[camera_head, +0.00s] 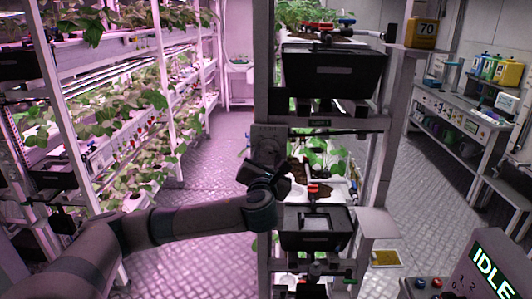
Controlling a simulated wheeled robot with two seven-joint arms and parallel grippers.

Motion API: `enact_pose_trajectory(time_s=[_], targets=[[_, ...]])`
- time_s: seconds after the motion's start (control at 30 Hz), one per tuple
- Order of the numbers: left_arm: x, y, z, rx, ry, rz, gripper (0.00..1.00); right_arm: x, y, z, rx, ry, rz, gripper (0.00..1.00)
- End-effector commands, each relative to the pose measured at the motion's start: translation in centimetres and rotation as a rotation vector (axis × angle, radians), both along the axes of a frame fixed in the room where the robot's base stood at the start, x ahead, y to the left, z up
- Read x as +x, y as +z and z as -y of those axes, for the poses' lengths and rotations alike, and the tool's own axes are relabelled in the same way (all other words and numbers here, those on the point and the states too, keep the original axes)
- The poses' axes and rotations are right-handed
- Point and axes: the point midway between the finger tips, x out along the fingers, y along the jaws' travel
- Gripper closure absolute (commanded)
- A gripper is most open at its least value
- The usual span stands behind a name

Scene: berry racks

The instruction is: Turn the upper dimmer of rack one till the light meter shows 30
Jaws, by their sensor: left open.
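The rack (263,60) stands in the middle of the view. A grey dimmer box (269,133) with a round dial is fixed to its left post. The dial's setting is too small to read. The light meter (421,33), a yellow-orange box, sits on a small shelf at the rack's upper right and shows 70. My left arm comes in from the left. My left gripper (262,172) is open at the lower edge of the dimmer box, over part of it; I cannot tell whether it touches the dial. My right gripper is not in view.
Black bins (333,78) and plants fill the rack. Another plant rack (165,65) stands at the left, with a clear aisle between. A workbench (465,120) with bottles is at the right. A panel reading IDLE (488,268) is at the lower right.

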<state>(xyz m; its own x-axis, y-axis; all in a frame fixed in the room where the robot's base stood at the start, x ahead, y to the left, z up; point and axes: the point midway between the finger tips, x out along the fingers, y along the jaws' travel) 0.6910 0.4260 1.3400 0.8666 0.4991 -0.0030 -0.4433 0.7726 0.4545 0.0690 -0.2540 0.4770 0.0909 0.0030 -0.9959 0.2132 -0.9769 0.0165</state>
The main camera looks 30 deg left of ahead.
Motion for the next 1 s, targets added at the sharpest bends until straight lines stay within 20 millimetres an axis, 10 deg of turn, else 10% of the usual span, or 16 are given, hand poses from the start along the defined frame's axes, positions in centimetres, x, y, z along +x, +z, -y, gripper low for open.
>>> enact_pose_trajectory(time_s=[0.33,0.53,1.0], targets=[[-0.06,0.01,0.06,0.000,0.001,0.000,0.58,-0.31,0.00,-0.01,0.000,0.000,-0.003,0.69],[-0.05,0.00,0.04,0.000,0.001,0.000,1.00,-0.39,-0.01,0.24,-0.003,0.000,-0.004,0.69],[-0.04,-0.11,0.02,-0.057,0.002,0.034,1.00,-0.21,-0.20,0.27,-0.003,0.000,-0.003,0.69]])
